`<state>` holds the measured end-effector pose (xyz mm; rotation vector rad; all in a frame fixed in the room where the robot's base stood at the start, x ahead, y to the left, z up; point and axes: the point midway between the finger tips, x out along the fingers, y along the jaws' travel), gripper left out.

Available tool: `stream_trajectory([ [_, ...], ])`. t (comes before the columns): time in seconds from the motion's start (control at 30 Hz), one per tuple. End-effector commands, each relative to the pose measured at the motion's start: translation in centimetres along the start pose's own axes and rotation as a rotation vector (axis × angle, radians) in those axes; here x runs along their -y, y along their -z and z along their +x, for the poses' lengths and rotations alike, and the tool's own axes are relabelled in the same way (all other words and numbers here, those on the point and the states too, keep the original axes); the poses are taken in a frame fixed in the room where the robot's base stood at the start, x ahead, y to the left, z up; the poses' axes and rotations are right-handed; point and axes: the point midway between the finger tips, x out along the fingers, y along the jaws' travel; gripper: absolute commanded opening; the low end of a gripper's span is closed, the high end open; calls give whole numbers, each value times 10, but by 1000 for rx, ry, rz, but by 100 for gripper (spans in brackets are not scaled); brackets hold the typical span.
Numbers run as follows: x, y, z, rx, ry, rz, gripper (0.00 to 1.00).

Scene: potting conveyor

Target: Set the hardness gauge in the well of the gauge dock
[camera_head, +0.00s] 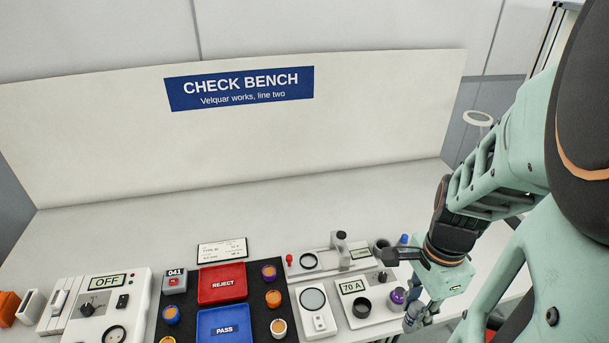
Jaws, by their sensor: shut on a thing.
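My gripper (414,319) is at the lower right, just right of a white unit with a "70 A" display. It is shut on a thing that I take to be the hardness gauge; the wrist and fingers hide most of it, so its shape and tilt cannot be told. The white unit, which looks like the gauge dock (381,312), has a dark round well (362,307) below its display and a black knob at its upper right. The well looks empty. A purple round piece (398,295) shows at the dock's right edge, close to my gripper; whether they touch is unclear.
Further left are a red REJECT tray (222,295), a blue PASS tray (206,333) and several round samples on a black mat. The bench's back is clear.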

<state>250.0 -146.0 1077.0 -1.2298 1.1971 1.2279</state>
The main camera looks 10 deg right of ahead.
Motion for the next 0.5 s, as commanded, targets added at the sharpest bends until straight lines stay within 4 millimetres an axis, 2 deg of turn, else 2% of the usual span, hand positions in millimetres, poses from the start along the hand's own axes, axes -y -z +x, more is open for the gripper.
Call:
stream_trajectory([
  [0.13, -1, 0, 1, 0, 0, -7, 0],
  [0.23, 9, -3, 8, 0, 0, -11, 0],
  [0.5, 71, -19, 40, 1, -1, -12, 0],
])
